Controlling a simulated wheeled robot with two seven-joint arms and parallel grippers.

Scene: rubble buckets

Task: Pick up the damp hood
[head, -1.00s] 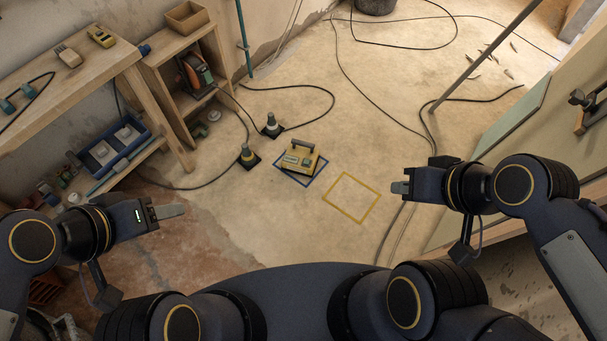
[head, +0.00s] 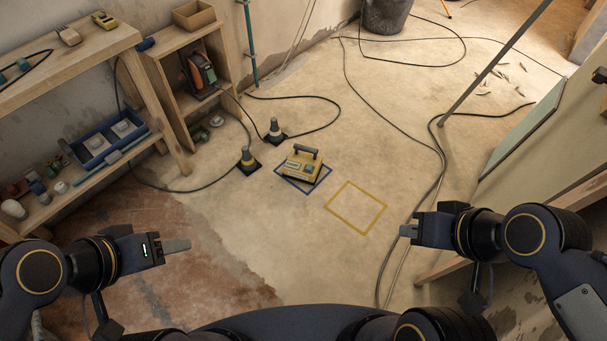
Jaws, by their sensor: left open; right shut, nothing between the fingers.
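The damp hood appears to be the yellow box-shaped device (head: 302,168) with a dark top handle, resting on the floor in a blue taped square (head: 283,180). No label is readable. My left gripper (head: 178,246) is open and empty, in the lower left of the head view, well apart from the hood. My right gripper (head: 405,231) is shut and empty, to the right of the hood and of an empty yellow taped square (head: 337,222).
A wooden shelf unit (head: 160,95) is at left. A leaning pole (head: 490,66) and a board (head: 545,160) are at right. A dark bucket (head: 386,16) stands at the back.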

